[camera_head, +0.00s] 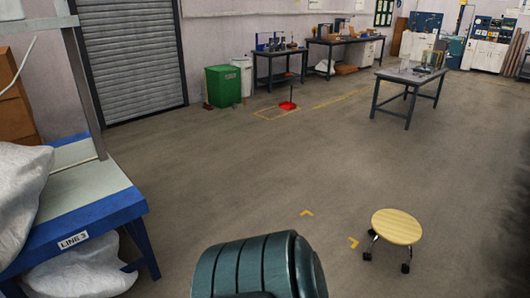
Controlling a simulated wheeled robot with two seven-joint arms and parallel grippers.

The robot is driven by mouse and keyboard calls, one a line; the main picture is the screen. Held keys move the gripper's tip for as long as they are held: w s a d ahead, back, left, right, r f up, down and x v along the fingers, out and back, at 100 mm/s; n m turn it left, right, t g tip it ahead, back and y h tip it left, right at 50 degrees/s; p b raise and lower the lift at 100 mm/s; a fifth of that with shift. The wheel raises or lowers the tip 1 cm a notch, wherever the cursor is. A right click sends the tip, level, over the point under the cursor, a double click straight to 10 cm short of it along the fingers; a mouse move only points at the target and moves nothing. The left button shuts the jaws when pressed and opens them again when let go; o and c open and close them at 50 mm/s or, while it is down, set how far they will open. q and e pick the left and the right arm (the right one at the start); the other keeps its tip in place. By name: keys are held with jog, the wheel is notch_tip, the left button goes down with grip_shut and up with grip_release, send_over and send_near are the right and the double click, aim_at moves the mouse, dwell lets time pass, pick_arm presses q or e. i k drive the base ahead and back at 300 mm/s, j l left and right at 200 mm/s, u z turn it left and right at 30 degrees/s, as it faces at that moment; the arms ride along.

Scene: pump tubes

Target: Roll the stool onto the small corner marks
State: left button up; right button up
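The stool (397,226) has a round, light wooden seat and dark legs on casters. It stands upright on the floor at the lower right. Two small yellow corner marks show on the floor to its left: one nearer mark (353,242) just beside the stool's casters, and one farther mark (307,212) up and to the left. The stool stands to the right of both marks. Any further marks may be hidden behind the large dark teal ribbed shape at the bottom centre. Neither of my grippers is in view.
A blue-edged table (75,222) marked "LINE 3" stands at the left, with wrapped bags on and under it. A grey worktable (408,79) stands at the back right. A green bin (223,86) and a red dustpan (287,105) are at the back. The middle floor is clear.

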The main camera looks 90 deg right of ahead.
aim_at(395, 226)
jog(key=z, duration=3.9)
jog(key=i+l+z, duration=0.25)
jog(key=i, duration=1.4)
jog(key=i+j+z, duration=0.2)
jog(key=i, duration=1.45)
